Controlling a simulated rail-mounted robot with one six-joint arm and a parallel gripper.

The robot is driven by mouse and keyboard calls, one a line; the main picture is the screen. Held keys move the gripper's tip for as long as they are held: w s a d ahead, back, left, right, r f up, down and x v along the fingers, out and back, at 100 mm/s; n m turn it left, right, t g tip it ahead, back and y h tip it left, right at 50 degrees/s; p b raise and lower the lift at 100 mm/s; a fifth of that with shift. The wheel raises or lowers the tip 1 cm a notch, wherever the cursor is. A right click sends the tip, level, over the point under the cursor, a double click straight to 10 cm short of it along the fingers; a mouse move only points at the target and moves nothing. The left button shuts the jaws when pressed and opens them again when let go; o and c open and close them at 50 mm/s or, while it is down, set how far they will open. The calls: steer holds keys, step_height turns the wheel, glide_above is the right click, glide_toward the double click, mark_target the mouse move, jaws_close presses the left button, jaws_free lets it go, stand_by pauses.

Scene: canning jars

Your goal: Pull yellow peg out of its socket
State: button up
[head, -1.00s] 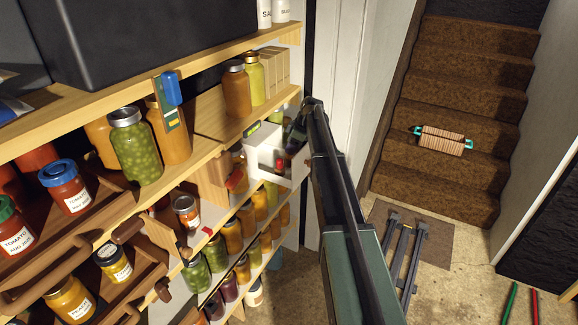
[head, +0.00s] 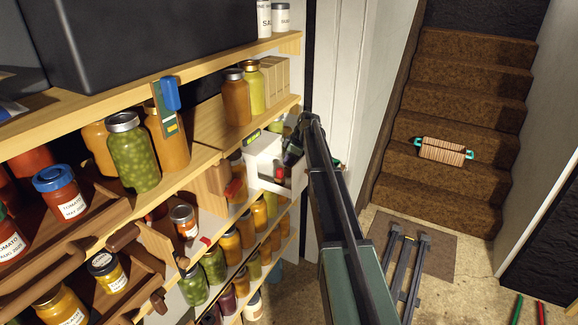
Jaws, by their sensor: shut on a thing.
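My gripper (head: 292,153) is small and dark at the far end of my arm, at the right side of a white box (head: 262,160) on the shelf. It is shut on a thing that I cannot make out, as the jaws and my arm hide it. I cannot clearly see the yellow peg or its socket, nor tell whether the peg is in it. A red piece (head: 279,172) shows at the box just below the gripper. A yellow-green strip (head: 251,136) lies along the box's upper left edge.
Jars crowd the shelves left of and below the box, among them a green jar (head: 131,155). A wooden shelf board (head: 200,75) runs above. Stairs (head: 450,100) rise at the right. Some floor (head: 470,265) is clear.

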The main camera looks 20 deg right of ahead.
steer(key=shift+r+p, duration=2.65)
steer(key=shift+r, duration=0.15)
